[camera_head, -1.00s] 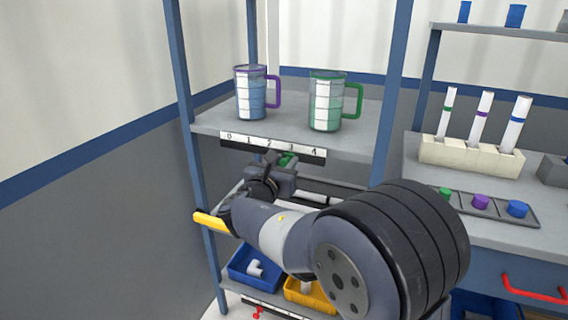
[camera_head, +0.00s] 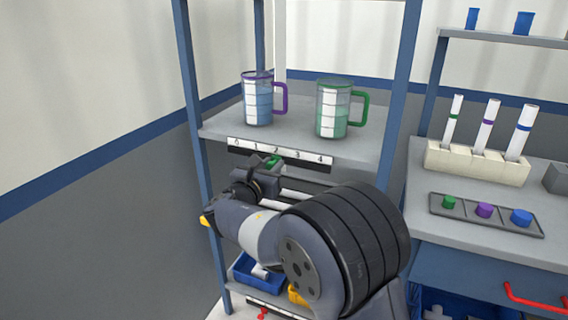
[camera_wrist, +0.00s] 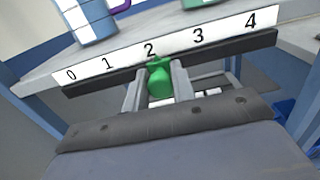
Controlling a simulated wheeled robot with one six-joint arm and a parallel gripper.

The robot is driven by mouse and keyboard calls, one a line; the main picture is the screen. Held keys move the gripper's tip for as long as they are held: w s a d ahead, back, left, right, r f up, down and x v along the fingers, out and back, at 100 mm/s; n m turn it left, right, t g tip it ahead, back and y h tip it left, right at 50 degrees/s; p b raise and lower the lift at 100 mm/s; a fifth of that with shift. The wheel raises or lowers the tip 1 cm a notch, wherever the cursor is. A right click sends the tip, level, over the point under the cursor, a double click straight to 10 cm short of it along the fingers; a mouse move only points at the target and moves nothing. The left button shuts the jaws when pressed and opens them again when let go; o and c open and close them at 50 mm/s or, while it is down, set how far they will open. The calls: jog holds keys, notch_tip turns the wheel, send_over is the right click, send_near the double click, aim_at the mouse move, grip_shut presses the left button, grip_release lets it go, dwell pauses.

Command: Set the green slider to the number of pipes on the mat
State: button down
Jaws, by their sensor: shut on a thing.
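The green slider (camera_wrist: 160,82) sits on the dark rail under the number strip (camera_wrist: 198,36), which is marked 0 to 4. In the wrist view its knob is just below the 2, a little to the right of that digit. My gripper (camera_wrist: 157,88) is shut on it, one finger on each side. In the head view the slider (camera_head: 273,162) shows small below the 2, beside my gripper (camera_head: 262,178). White pipe-like pieces (camera_head: 300,197) show behind my arm on the shelf below. My arm hides much of that shelf, so I cannot make out the mat or count pipes.
Purple-handled (camera_head: 258,100) and green-handled (camera_head: 333,108) jugs stand on the shelf above. A blue bin (camera_head: 247,272) and a yellow bin (camera_head: 296,294) are below. At right, a rack (camera_head: 475,164) holds three tubes, with a button tray (camera_head: 487,215) in front.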

jog(key=shift+w+a, duration=0.1)
jog(key=shift+a, duration=0.3)
jog(key=c, duration=1.2)
grip_release()
jog(key=v, duration=1)
jog(key=shift+s+a+p, duration=0.1)
jog(key=shift+s+p, duration=0.3)
jog(key=shift+w, duration=0.15)
